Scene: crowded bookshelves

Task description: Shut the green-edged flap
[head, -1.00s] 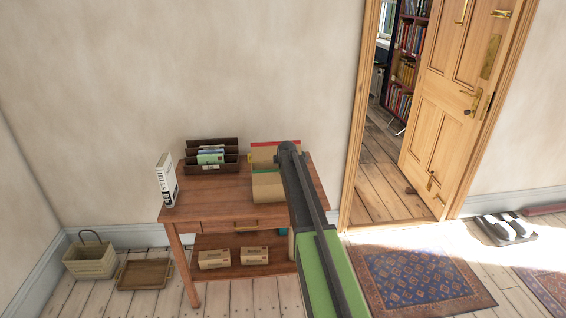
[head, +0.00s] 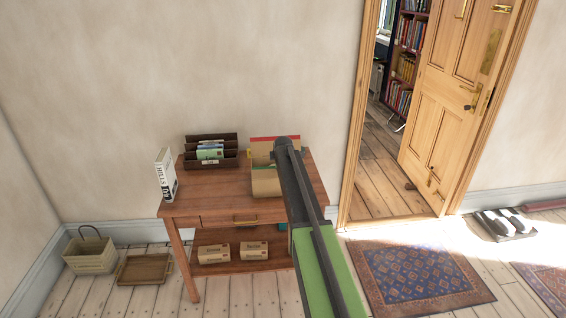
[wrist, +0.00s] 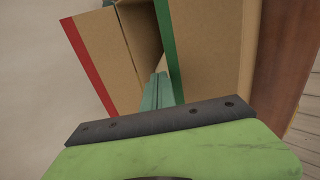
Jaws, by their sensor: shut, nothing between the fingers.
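A cardboard box stands on the wooden table, with a red-edged flap (head: 262,149) at its back and the green-edged flap (head: 264,184) at its front. In the wrist view the green-edged flap (wrist: 208,48) is on the right, its green strip running down beside the fingers. The red-edged flap (wrist: 105,55) is on the left, with a shadowed gap between the two, so the box looks partly open. My gripper (wrist: 158,90) is shut and empty, its tips at the gap beside the green strip. I cannot tell whether they touch it. My arm hides the box's right side in the head view.
On the table (head: 215,185) a dark organiser (head: 210,160) with papers and an upright white book (head: 165,176) stand left of the box. Small boxes (head: 254,250) sit on the lower shelf. A basket (head: 90,255) and wooden tray (head: 144,269) are on the floor. A doorway opens at right.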

